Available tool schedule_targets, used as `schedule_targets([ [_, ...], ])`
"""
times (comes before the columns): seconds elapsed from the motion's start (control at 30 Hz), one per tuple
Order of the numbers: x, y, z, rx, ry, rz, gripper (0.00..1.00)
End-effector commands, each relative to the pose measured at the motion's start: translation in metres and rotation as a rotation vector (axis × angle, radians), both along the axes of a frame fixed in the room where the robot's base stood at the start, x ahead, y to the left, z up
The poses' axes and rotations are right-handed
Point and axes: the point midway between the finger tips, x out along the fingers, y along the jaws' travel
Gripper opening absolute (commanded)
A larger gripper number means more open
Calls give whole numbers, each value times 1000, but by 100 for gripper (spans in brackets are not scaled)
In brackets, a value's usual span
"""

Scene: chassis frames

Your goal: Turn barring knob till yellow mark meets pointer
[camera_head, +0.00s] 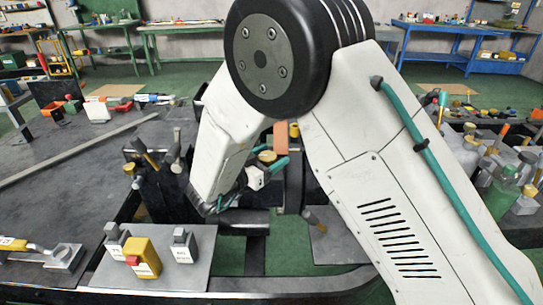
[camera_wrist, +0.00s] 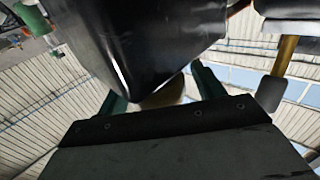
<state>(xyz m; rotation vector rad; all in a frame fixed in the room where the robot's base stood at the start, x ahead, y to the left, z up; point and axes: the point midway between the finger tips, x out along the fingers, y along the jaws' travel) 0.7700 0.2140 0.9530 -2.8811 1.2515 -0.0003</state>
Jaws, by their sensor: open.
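My gripper (camera_wrist: 162,88) is open; its two green fingers show in the wrist view, spread to either side of a dull brass-coloured rounded part (camera_wrist: 166,94). This may be the barring knob, but a glossy black body (camera_wrist: 145,40) covers most of it. I cannot tell whether the fingers touch it. In the head view my gripper (camera_head: 262,176) is mostly hidden behind my arm, near a small brass round part (camera_head: 267,156) beside an orange block (camera_head: 281,137). I cannot make out the yellow mark or the pointer in either view.
A grey plate (camera_head: 150,270) in front holds a yellow block (camera_head: 141,257) and two grey blocks. Dark machine parts with upright levers (camera_head: 145,153) stand left of my gripper. Bottles and tools (camera_head: 500,190) crowd the right. The dark bench top (camera_head: 60,195) is fairly clear at left.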

Motion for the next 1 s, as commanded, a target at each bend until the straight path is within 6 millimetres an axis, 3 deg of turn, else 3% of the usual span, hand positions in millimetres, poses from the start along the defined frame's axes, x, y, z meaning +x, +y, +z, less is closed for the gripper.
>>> schedule_targets([
  [0.4, -43, 48, 0, -1, -1, 3, 67],
  [1.0, -47, 51, 0, 0, 0, 1, 67],
])
